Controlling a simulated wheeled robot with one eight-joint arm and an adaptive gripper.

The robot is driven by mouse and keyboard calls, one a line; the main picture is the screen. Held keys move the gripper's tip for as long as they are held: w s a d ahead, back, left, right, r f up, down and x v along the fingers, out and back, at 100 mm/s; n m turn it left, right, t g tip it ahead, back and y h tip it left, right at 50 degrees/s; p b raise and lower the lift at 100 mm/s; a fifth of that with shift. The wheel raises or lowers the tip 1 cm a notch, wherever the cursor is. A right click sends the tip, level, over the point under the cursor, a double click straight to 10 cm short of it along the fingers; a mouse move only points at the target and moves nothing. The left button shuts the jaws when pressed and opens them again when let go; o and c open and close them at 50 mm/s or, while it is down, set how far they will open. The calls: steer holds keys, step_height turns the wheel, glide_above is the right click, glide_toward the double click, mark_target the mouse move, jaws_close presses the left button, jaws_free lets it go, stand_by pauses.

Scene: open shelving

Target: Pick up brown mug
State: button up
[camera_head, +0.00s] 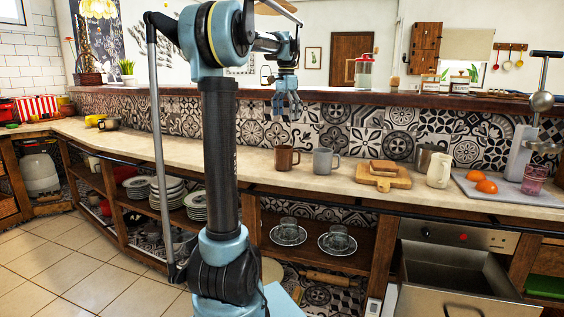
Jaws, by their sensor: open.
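The brown mug (284,158) stands upright on the pale countertop, right of my arm, with its handle to the right. A grey-blue mug (323,161) stands just to its right, a small gap apart. My gripper (288,116) hangs above and behind the brown mug in the picture, fingers pointing down. It is open and empty, apart from the mug.
The countertop (235,153) is clear left of the mug. To the right are a cutting board (383,181) with bread, a cream jug (439,170) and a tray (505,190) with oranges. Tiled backsplash and raised ledge (400,98) lie behind. An open drawer (455,280) juts out below.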

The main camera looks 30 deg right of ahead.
glide_above(283, 154)
steer(key=w+d, duration=0.3)
step_height(283, 154, down, 10)
steer(key=r, duration=0.1)
steer(key=shift+w+a+f, duration=0.1)
steer(key=shift+a+f, duration=0.1)
steer(key=shift+f, duration=1.25)
steer(key=shift+w+a+f, duration=0.1)
steer(key=shift+a+f, duration=0.05)
steer(key=shift+f, duration=1.25)
steer(key=c, duration=1.4)
